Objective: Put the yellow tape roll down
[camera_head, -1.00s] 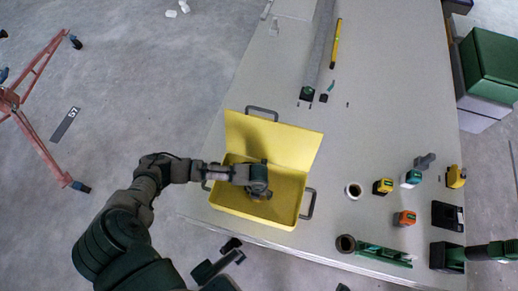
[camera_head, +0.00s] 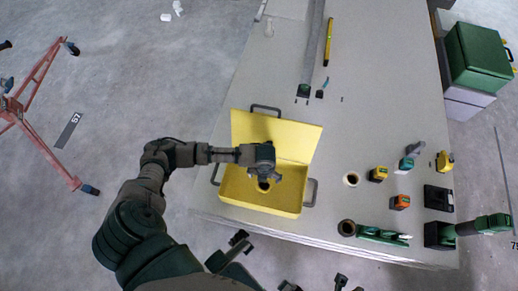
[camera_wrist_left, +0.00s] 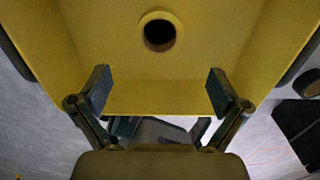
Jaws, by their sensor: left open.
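The yellow tape roll (camera_wrist_left: 160,31) lies flat on the floor of the open yellow box (camera_wrist_left: 215,55), its dark centre hole facing up. In the head view the roll (camera_head: 263,187) shows as a small ring inside the box (camera_head: 290,202), just below my left gripper (camera_head: 264,175). In the left wrist view the fingers of my left gripper (camera_wrist_left: 158,92) are spread wide with nothing between them. The roll is beyond the fingertips and apart from them. My right gripper is not clearly in view.
The box lid (camera_head: 290,137) stands raised at the back, with handles at the sides. To the right on the table (camera_head: 320,225) are a white-rimmed roll (camera_head: 351,179), a brown-rimmed roll (camera_head: 346,228), a green level (camera_head: 382,236), several small tools and a green drill (camera_head: 485,225).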

